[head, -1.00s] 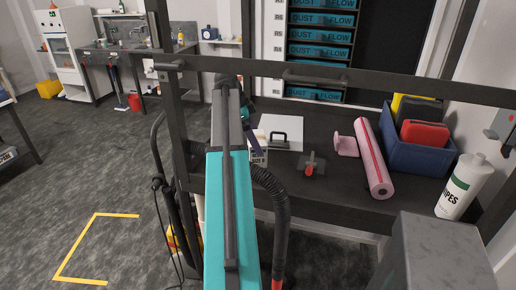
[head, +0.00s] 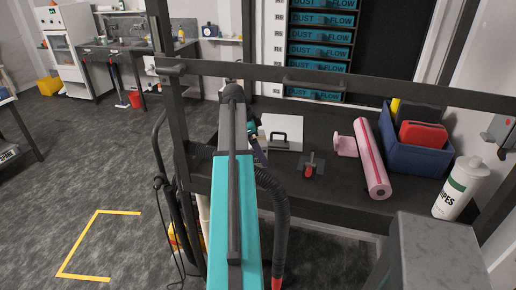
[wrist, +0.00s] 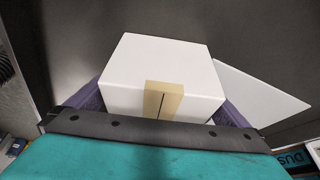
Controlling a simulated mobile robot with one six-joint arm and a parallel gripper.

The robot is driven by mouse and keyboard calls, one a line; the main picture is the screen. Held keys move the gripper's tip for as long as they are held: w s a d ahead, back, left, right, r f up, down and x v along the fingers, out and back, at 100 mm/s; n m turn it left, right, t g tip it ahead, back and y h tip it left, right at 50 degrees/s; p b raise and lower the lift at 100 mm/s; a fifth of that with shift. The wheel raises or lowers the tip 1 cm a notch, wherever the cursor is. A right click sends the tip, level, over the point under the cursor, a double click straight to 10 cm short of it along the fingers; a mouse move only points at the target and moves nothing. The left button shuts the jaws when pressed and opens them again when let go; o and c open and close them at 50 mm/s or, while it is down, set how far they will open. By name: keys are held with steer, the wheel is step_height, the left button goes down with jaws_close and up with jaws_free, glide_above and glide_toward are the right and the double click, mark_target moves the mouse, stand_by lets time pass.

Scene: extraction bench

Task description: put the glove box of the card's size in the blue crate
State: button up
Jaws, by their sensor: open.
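A white box (wrist: 160,65) with a tan slotted strip on its near face fills the middle of the wrist view. My gripper (wrist: 160,103) is open, with one purple finger on each side of the box; I cannot tell if they touch it. In the head view my gripper (head: 257,148) is low over the bench, mostly behind my arm, and the box is largely hidden there. The blue crate (head: 412,162) stands at the bench's right side, holding red, black and yellow things. No size lettering is readable now.
A white sheet with a black clip (head: 279,136) lies right of my gripper. A red-handled tool (head: 309,170), a pink holder (head: 345,146) and a pink roll (head: 373,160) lie before the crate. A wipes bottle (head: 460,188) stands at right. A dark rail (head: 330,77) crosses above the bench.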

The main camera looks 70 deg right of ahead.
mark_target(262, 141)
steer(key=shift+c, duration=0.3)
steer(key=c, duration=1)
steer(key=shift+r, duration=0.1)
steer(key=shift+r+b, duration=1.2)
steer(key=shift+r, duration=2.3)
steer(key=shift+s+a+f, duration=0.1)
steer(key=shift+a+f, duration=0.05)
steer(key=shift+a, duration=1)
steer(key=shift+s+a+b, duration=0.15)
steer(key=shift+a+b, duration=0.25)
steer(key=shift+a, duration=2.2)
steer(key=shift+s+a+b, duration=0.15)
steer(key=shift+a+b, duration=0.2)
steer(key=shift+a, duration=2.25)
steer(key=shift+s+a+b, duration=0.15)
steer(key=shift+a+b, duration=0.25)
steer(key=shift+a, duration=2.2)
